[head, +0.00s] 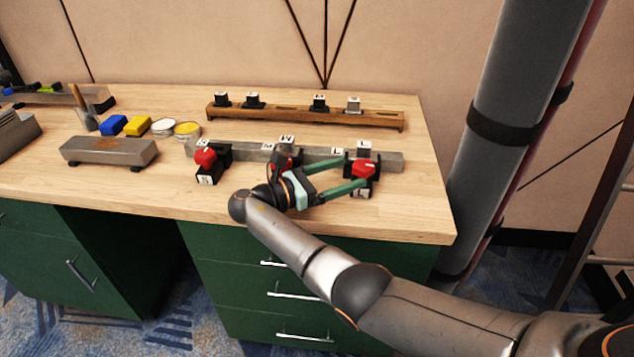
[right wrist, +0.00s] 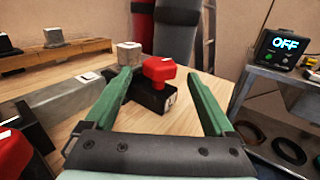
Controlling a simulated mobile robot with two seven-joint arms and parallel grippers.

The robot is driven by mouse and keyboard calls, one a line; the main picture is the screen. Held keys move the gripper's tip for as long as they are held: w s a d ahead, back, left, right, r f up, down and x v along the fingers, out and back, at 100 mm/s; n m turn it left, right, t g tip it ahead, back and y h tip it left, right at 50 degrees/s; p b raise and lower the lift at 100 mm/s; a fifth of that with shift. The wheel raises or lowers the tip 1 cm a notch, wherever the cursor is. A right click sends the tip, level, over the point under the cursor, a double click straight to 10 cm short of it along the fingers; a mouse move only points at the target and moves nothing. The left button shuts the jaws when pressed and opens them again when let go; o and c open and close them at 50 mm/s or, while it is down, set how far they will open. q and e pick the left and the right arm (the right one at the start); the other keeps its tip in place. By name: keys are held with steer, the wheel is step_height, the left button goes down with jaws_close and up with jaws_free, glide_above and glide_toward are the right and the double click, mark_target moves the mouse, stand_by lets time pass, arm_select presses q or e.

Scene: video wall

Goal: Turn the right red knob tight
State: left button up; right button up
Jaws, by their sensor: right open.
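The right red knob (head: 365,168) sits on a black block at the right end of a grey bar (head: 395,160) on the wooden table. My right gripper (head: 357,174) reaches in from the left with its green fingers open, one on the far side and one on the near side of the knob. In the right wrist view the knob (right wrist: 158,69) stands ahead between the open fingertips (right wrist: 158,92), with gaps showing on both sides. A middle red knob (head: 284,158) is partly hidden by my right gripper. A left red knob (head: 205,157) stands clear. My left gripper does not show.
A wooden rail (head: 300,115) with several black and grey pieces stands behind the bar. A display reading OFF (right wrist: 284,44) stands on a shelf at right.

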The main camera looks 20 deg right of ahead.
steer(key=a+b, duration=0.1)
steer(key=a, duration=0.2)
steer(key=a+b, duration=0.1)
steer(key=a, duration=0.3)
steer(key=shift+s+a+f, duration=0.1)
steer(key=shift+s+f, duration=0.05)
steer(key=shift+a+b, duration=0.35)
steer(key=shift+a, duration=0.3)
steer(key=shift+s+a, duration=0.1)
steer(key=shift+a, duration=0.1)
